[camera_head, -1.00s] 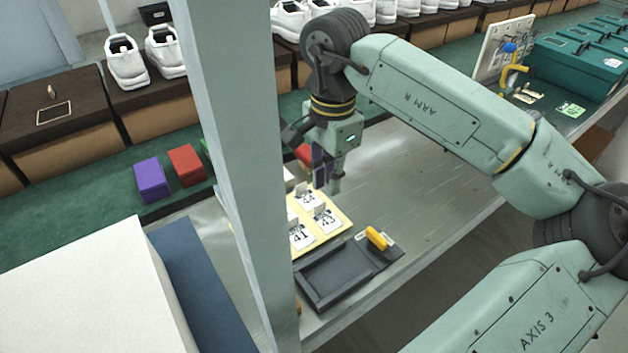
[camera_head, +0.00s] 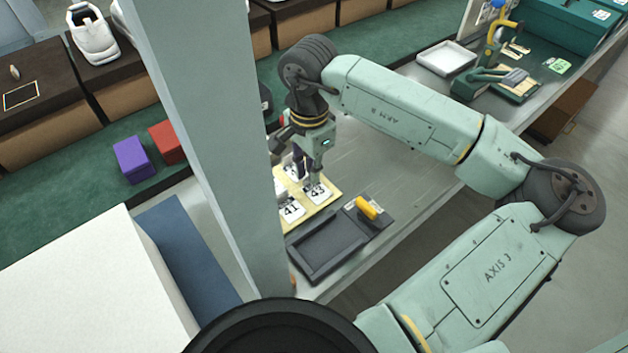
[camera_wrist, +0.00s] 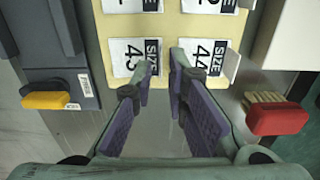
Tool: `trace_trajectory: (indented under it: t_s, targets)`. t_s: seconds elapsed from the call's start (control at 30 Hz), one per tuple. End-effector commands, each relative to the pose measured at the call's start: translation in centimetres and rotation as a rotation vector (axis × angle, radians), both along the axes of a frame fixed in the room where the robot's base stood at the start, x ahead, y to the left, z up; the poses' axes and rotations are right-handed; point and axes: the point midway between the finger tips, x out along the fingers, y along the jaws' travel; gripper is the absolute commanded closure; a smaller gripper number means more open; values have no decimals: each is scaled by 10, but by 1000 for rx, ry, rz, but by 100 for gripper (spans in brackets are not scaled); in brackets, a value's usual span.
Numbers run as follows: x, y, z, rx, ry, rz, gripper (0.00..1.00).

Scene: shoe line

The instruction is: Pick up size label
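Several white size labels lie on a yellow card. In the head view, label 43 (camera_head: 318,193) is beside my gripper and label 41 (camera_head: 291,208) is nearer the front left. In the wrist view, label 44 (camera_wrist: 203,57) is ahead of the right finger, and another label (camera_wrist: 135,57) marked SIZE is ahead of the left finger. The yellow card (camera_wrist: 172,30) shows between them. My gripper (camera_wrist: 162,82) is open, its purple-padded fingers apart with nothing between them. The gripper (camera_head: 308,176) hangs low over the card in the head view.
A dark tray (camera_head: 300,262) with a yellow handle (camera_head: 367,208) sits in front of the card. A red-handled object (camera_wrist: 277,118) is right in the wrist view. A grey post (camera_head: 215,150) stands left of my arm. The metal bench right of my gripper is clear.

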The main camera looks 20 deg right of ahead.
Motion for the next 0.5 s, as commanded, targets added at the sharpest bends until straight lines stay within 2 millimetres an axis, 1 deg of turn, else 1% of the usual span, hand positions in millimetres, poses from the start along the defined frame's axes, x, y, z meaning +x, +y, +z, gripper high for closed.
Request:
trace_trajectory:
  t_s: [0.13,0.37,0.5]
  targets:
    - [-1,0,-13,1,1,0,86]
    - [0,0,-15,0,0,1,86]
    - [0,0,-15,0,0,1,95]
